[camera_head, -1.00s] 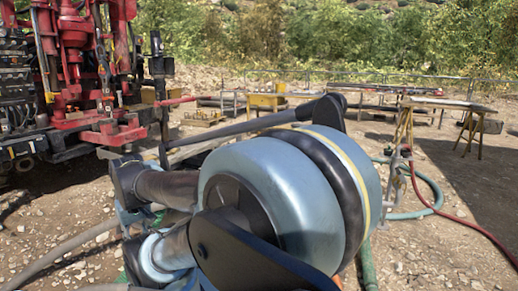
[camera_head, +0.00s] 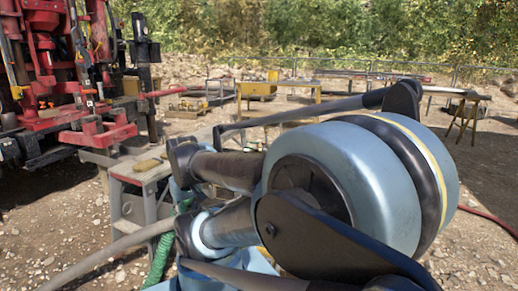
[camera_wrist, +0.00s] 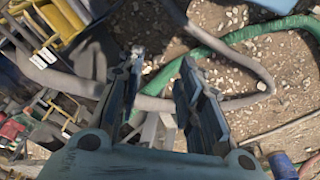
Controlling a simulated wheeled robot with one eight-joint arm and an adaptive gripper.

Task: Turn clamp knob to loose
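I cannot pick out the clamp knob in either view. My gripper (camera_wrist: 158,68) shows in the wrist view with its two dark fingers spread apart and nothing between them. Below and between the fingers are stony ground, a grey hose (camera_wrist: 60,82) and grey metal bars (camera_wrist: 152,132). In the head view my own blue and black arm fills the middle and right, and my gripper is not visible there. A blue cylinder-like part (camera_wrist: 283,166) shows at the lower right of the wrist view; I cannot tell what it is.
A red drill rig (camera_head: 45,60) stands at the left. A grey metal stand (camera_head: 140,174) is beside my arm, with a green hose (camera_head: 161,258) near it. A yellow table (camera_head: 290,97) and wooden trestle (camera_head: 470,112) stand behind. A red hose (camera_head: 490,219) lies right.

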